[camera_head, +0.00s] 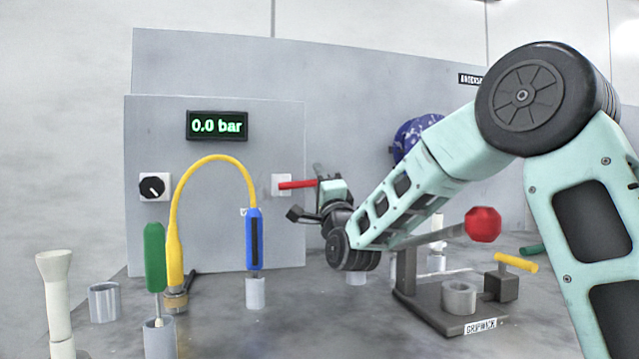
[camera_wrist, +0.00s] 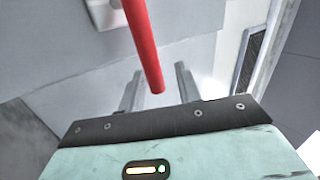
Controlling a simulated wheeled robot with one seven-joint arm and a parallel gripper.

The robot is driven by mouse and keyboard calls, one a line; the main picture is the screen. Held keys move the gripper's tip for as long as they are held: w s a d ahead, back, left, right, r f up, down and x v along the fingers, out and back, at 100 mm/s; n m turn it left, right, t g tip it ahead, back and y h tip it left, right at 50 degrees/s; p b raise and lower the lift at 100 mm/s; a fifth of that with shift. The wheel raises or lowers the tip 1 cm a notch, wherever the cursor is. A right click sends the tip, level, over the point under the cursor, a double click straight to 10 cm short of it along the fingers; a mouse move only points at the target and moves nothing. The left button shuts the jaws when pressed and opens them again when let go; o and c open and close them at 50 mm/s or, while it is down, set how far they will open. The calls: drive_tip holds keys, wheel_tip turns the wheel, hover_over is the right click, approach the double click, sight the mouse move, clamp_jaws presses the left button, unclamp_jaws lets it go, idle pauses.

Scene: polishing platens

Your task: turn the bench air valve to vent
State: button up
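The bench air valve has a red lever (camera_head: 297,184) on a white plate (camera_head: 281,186) on the grey panel. The lever lies nearly level, pointing right in the head view. In the wrist view the lever (camera_wrist: 147,45) comes down from the top, its free end in front of the gripper body. My gripper (camera_wrist: 157,80) is open, with its two fingers apart on either side of the lever's end in the picture. I cannot tell whether either finger touches it. In the head view my gripper (camera_head: 313,192) is at the lever's right end. A display (camera_head: 217,126) reads 0.0 bar.
A black knob (camera_head: 153,187) is left on the panel (camera_head: 200,230). A yellow hose (camera_head: 205,160) arches in front, beside green (camera_head: 154,257) and blue (camera_head: 254,240) handled tools in holders. A fixture with a red ball (camera_head: 483,224) and yellow handle (camera_head: 515,262) stands right.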

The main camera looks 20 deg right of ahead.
wheel_tip(320, 180, up, 10)
drive_tip(key=shift+f+p, duration=0.15)
drive_tip(key=shift+p, duration=0.8)
drive_tip(key=shift+s+a, duration=0.1)
clamp_jaws()
drive_tip(key=s+a+f+n+g+y+p, duration=0.1)
drive_tip(key=s+n+p, duration=0.3)
drive_tip(key=n, duration=0.5)
drive_tip(key=s+a+f+n+g+y+p, duration=0.1)
drive_tip(key=s+a+f+n+p, duration=0.1)
drive_tip(key=n+p, duration=0.6)
drive_tip(key=s+a+f+n+g+y+p, duration=0.1)
drive_tip(key=s+a+f+n+p, duration=0.1)
drive_tip(key=s+a+n+p, duration=0.2)
drive_tip(key=s+n+p, duration=0.1)
drive_tip(key=n+p, duration=0.2)
drive_tip(key=n, duration=0.2)
drive_tip(key=shift+s+f+n+g, duration=0.25)
drive_tip(key=shift+s+n+g, duration=0.15)
